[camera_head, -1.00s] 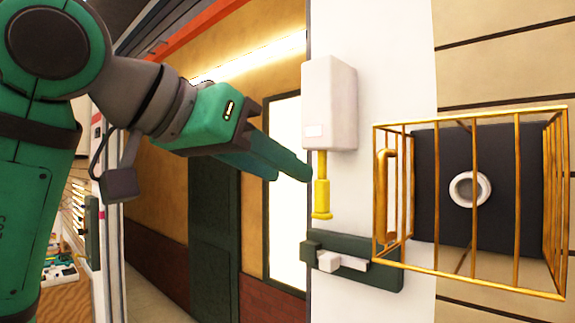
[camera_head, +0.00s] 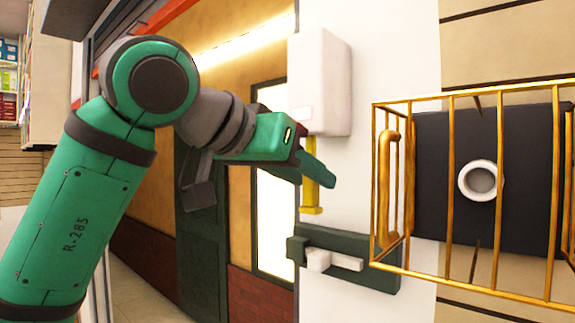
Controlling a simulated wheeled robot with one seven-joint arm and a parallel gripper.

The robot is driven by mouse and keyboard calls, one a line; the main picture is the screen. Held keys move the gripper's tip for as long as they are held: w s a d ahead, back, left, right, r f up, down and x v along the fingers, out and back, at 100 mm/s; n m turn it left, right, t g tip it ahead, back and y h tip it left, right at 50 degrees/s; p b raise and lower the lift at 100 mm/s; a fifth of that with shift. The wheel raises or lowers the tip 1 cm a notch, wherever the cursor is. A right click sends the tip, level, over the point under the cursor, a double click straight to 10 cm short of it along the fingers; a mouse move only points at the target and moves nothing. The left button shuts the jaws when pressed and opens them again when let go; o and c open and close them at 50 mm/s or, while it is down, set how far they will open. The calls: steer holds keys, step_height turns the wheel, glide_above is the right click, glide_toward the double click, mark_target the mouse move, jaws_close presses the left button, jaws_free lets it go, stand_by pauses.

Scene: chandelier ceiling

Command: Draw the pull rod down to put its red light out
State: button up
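The yellow pull rod (camera_head: 311,196) hangs straight down from a white box (camera_head: 324,85) on the white wall. It ends in a wider yellow foot. The box carries a small pale pinkish panel (camera_head: 301,114); I cannot tell whether this is a lit red light. My green gripper (camera_head: 316,176) reaches in from the left, with its fingers level with the middle of the rod. The fingers cover part of the rod. Whether they touch it or close around it is not clear.
Below the rod, a dark green plate (camera_head: 378,276) holds a white sliding bolt (camera_head: 333,261). A gold barred cage (camera_head: 451,205) stands out from the wall at right, before a dark panel with a white ring (camera_head: 479,180). A dark green door (camera_head: 203,215) is at left.

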steer(key=shift+x, duration=0.85)
jaws_close()
steer(key=shift+f, duration=0.85)
steer(key=shift+r, duration=0.8)
steer(key=o, duration=0.6)
jaws_free()
steer(key=shift+o, duration=0.2)
